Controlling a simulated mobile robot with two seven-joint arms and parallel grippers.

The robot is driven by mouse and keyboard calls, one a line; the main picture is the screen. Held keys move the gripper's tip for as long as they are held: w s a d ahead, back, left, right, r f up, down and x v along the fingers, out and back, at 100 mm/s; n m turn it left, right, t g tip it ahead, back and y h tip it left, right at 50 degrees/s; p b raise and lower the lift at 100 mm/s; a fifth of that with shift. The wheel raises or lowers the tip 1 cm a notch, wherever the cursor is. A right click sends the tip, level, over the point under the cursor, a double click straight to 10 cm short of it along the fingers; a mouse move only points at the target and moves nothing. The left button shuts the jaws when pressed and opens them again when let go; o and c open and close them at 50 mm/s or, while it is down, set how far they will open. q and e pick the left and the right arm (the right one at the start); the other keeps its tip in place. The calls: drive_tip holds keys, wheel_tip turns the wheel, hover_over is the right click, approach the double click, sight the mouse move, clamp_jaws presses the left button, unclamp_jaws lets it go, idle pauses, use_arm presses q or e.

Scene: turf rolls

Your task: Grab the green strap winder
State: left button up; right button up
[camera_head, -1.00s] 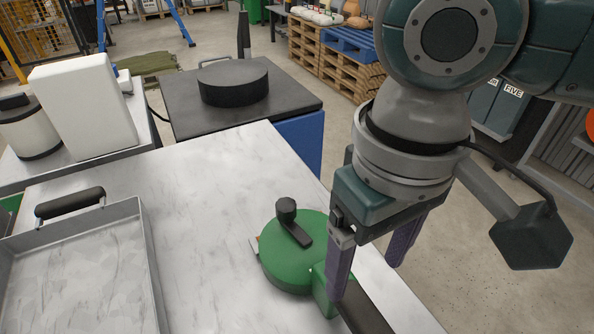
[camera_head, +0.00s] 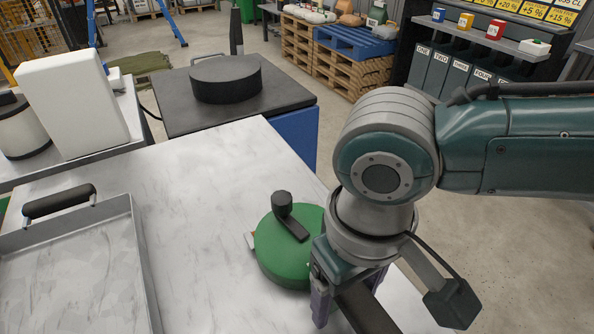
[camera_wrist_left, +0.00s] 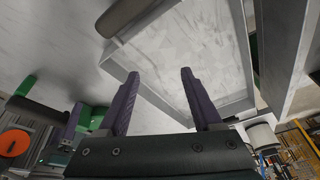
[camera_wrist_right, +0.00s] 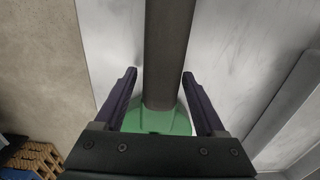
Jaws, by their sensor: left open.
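The green strap winder (camera_head: 288,252) lies on the white marbled tabletop, with a black crank knob on top and a dark handle (camera_head: 368,312) extending toward the front right. My right gripper (camera_head: 346,298) is pointed down where the handle meets the green body. In the right wrist view its fingers are apart, with the dark handle (camera_wrist_right: 168,50) and part of the green body (camera_wrist_right: 157,121) showing between them; contact cannot be told. My left gripper (camera_wrist_left: 158,80) is open and empty near the metal tray; it is outside the head view.
A shallow metal tray (camera_head: 138,262) with a black handle sits at the left of the table (camera_head: 205,200). Beyond stand a black disc (camera_head: 226,80) on a dark-topped stand and a white block (camera_head: 72,105). The table middle is clear.

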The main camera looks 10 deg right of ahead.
clamp_jaws()
idle(0.3)
idle(0.9)
